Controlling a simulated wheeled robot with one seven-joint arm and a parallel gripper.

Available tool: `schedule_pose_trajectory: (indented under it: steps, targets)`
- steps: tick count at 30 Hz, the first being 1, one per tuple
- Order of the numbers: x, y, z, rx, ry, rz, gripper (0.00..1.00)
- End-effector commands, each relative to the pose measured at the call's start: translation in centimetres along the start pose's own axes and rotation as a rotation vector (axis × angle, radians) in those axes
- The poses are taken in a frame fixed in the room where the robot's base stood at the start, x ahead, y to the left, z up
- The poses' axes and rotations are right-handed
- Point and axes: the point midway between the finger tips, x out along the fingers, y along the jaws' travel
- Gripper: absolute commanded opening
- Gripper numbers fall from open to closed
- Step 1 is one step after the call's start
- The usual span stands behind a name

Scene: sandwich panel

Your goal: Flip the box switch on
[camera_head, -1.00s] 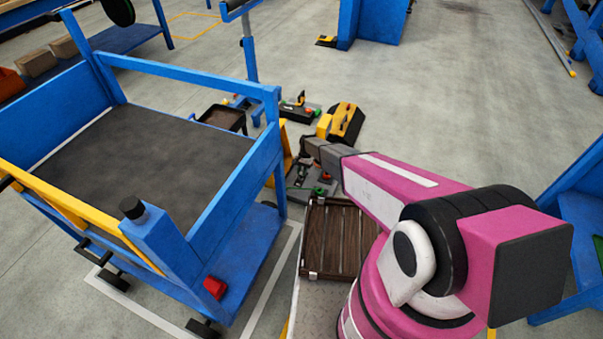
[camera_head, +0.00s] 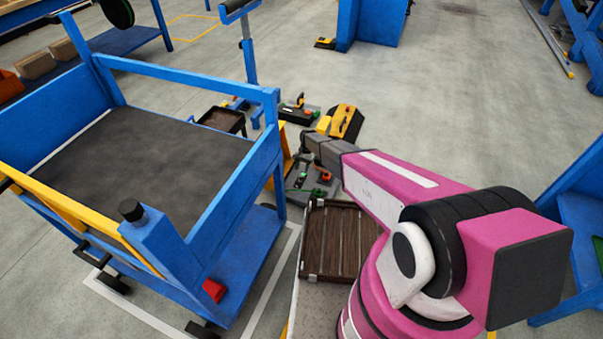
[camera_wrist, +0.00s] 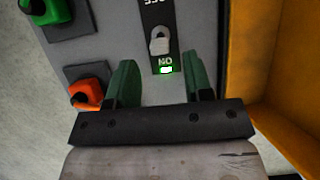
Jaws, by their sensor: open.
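The box switch (camera_wrist: 160,42) shows in the wrist view as a pale lever on a black plate, with upside-down lettering OFF at the top and ON below. The lever's exact tilt is hard to tell. The grey panel (camera_wrist: 210,18) carries the switch. My gripper (camera_wrist: 157,84) is open, its two green fingers apart, one on each side of the plate's lower end and below the lever in the picture. In the head view my arm hides the fingers and the switch.
A green control (camera_wrist: 45,10) and an orange control (camera_wrist: 88,95) sit left of the switch. A yellow wall (camera_wrist: 275,60) stands close on the right. In the head view a blue cart (camera_head: 150,150) is left of my arm, with a yellow-black box (camera_head: 345,122) beyond.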

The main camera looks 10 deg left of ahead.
Motion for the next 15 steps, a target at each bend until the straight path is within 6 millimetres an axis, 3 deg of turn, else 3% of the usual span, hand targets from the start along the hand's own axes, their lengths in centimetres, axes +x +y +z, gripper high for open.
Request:
schedule_pose_trajectory:
  steps: [9, 15]
  targets:
    - [-5.9, 0.0, 0.0, 0.000, 0.000, 0.000, 0.47]
    - [-7.2, 0.0, 0.0, 0.000, 0.000, 0.000, 0.47]
